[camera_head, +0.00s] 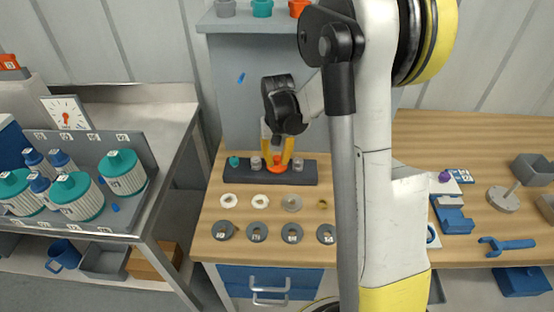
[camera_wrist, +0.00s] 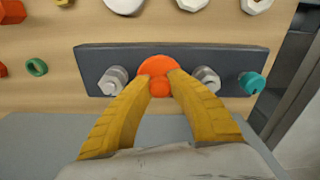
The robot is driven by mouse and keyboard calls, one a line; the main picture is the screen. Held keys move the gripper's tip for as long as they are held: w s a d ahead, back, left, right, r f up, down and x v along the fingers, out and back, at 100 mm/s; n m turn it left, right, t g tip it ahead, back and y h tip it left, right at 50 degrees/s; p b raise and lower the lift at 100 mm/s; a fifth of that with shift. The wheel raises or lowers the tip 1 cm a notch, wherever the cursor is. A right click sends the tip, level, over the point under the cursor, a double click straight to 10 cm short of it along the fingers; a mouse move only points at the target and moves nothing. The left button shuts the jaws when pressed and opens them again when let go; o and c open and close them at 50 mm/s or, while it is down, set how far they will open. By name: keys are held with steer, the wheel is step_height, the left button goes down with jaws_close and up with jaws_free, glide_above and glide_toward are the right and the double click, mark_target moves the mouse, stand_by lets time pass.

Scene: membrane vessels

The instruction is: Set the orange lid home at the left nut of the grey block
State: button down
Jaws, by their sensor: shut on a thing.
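The dark grey block (camera_head: 308,173) lies on the wooden bench; it also shows in the wrist view (camera_wrist: 235,62). My gripper (camera_head: 277,162) is shut on the knob of the orange lid (camera_wrist: 158,66), flange towards the block. The lid is between the block's two metallic nuts. The left nut (camera_head: 256,163) is just left of my fingers, and the right nut (camera_head: 298,166) just right. The wrist view is turned round, so the left nut (camera_wrist: 206,76) appears on its right. I cannot tell whether the lid touches the block.
A teal piece (camera_head: 234,162) stands at the block's left end. White rings (camera_head: 229,201) and dark numbered discs (camera_head: 257,232) lie in rows in front. A grey upright panel (camera_head: 240,110) stands behind. Blue tools and parts lie at the right.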

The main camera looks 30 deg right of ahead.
mark_target(277, 159)
steer(key=shift+f, duration=0.15)
steer(key=c, duration=1.3)
jaws_free()
steer(key=shift+o, duration=0.2)
step_height(277, 159, up, 12)
steer(key=shift+s, duration=0.25)
steer(key=shift+a, duration=0.15)
